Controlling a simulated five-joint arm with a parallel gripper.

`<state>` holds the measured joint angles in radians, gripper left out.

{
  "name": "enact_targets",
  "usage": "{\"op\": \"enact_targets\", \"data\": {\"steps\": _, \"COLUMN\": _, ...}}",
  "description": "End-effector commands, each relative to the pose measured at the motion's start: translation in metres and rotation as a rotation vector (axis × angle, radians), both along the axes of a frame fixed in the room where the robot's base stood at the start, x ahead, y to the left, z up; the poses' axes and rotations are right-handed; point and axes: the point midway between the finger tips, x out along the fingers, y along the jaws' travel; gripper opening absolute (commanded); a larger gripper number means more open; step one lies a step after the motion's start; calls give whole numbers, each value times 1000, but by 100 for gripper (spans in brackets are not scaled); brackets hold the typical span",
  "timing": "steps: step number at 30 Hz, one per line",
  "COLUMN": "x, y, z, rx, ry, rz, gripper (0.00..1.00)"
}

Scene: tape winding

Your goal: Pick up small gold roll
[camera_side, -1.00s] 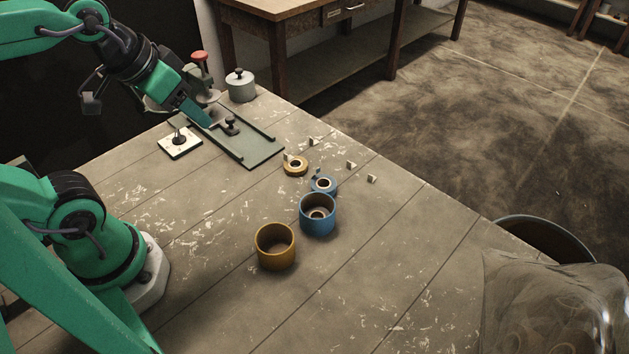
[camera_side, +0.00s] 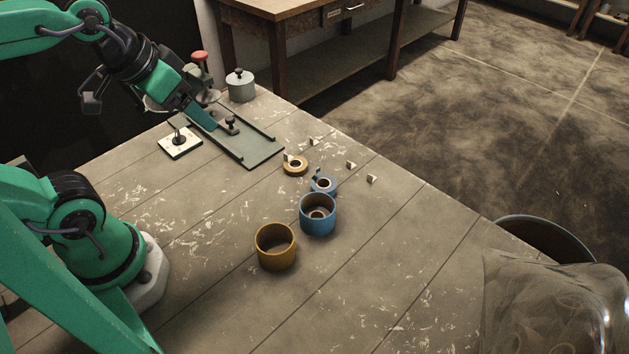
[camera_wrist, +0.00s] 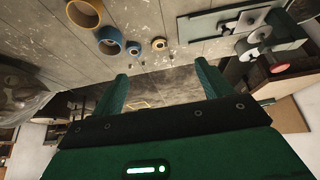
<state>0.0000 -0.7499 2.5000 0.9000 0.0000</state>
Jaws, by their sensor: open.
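The small gold roll (camera_side: 295,165) lies flat on the table in the side view, by the near right corner of the grey metal plate. It also shows near the top of the wrist view (camera_wrist: 158,44). A small blue roll (camera_side: 323,185) lies just beside it. My gripper (camera_side: 208,121) hangs over the metal plate, up and left of the gold roll and apart from it. In the wrist view its two green fingers (camera_wrist: 160,80) stand wide apart with nothing between them.
A blue cup (camera_side: 318,215) and a gold cup (camera_side: 276,248) stand nearer the camera; the blue one has a roll inside. The metal plate (camera_side: 262,155), a white plate with a peg (camera_side: 180,143) and a grey lidded pot (camera_side: 240,86) are farther left. The table's front is clear.

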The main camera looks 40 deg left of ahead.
Motion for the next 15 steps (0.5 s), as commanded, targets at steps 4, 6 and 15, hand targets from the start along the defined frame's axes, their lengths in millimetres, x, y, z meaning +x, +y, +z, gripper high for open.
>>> {"op": "enact_targets", "data": {"steps": 4, "x": 0, "y": 0, "z": 0, "rx": 0, "ry": 0, "rz": 0, "gripper": 78}}
{"op": "enact_targets", "data": {"steps": 6, "x": 0, "y": 0, "z": 0, "rx": 0, "ry": 1, "rz": -1, "gripper": 78}}
{"op": "enact_targets", "data": {"steps": 15, "x": 16, "y": -1, "z": 0, "rx": 28, "ry": 37, "rz": -56, "gripper": 78}}
